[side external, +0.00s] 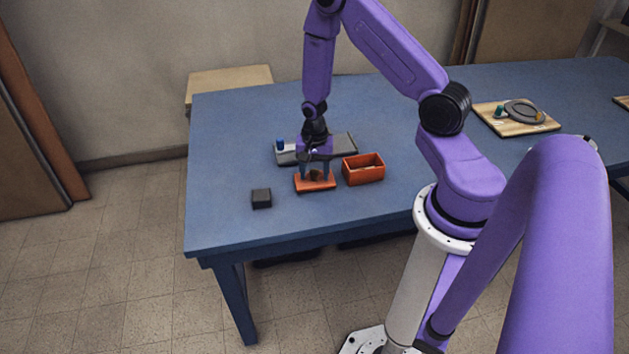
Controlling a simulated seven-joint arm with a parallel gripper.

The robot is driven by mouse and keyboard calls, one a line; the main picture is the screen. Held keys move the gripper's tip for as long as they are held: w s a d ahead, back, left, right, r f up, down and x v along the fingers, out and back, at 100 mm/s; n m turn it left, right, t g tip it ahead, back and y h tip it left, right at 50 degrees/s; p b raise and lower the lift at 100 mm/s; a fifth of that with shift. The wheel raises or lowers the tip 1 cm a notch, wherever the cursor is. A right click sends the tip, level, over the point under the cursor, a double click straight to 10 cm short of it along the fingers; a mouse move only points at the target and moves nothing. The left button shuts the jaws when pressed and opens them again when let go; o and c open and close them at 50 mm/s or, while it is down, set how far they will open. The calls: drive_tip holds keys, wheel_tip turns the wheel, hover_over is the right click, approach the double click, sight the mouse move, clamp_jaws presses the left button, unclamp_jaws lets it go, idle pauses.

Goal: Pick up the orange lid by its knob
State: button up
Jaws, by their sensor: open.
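The orange lid (302,186) lies flat on the blue table. A small dark knob (316,175) shows at its middle, partly hidden by my gripper. My gripper (319,176) points down right over the lid, with its fingers apart on the left and right of the knob. The fingers look open, and the lid still rests on the table. Whether a finger touches the knob is too small to tell.
An open orange box (363,176) stands close to the right of the lid. A black block (261,198) sits to the left. A grey tray (342,143) with a blue item (280,145) is behind. A wooden board (492,120) lies far right. The front table area is clear.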

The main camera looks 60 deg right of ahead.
clamp_jaws()
drive_tip(key=shift+r, duration=0.15)
